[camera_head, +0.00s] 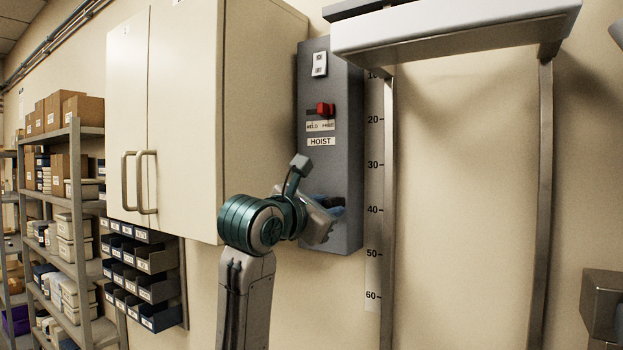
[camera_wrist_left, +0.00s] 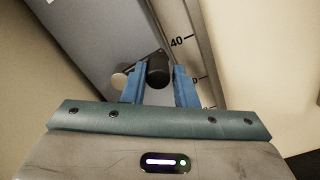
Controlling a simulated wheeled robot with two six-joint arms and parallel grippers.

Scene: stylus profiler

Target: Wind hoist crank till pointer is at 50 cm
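The hoist panel (camera_head: 335,170) is a tall grey box on the wall, labelled HOIST. My left gripper (camera_head: 332,207) is at its lower part, and the gripper body hides the crank in the head view. In the left wrist view, the blue fingers (camera_wrist_left: 159,88) stand on both sides of the black crank knob (camera_wrist_left: 158,70) and appear closed on it. A pale round disc (camera_wrist_left: 119,81) shows left of the knob. The scale (camera_head: 374,190) right of the panel reads 10 to 60 downward. I cannot make out a pointer.
A red lever (camera_head: 325,109) sits on the panel above the right word of a two-word label. A pale platform (camera_head: 450,35) with metal uprights (camera_head: 387,210) stands right of the scale. A cabinet (camera_head: 185,115) and shelves (camera_head: 80,200) are left. The wall between the uprights is clear.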

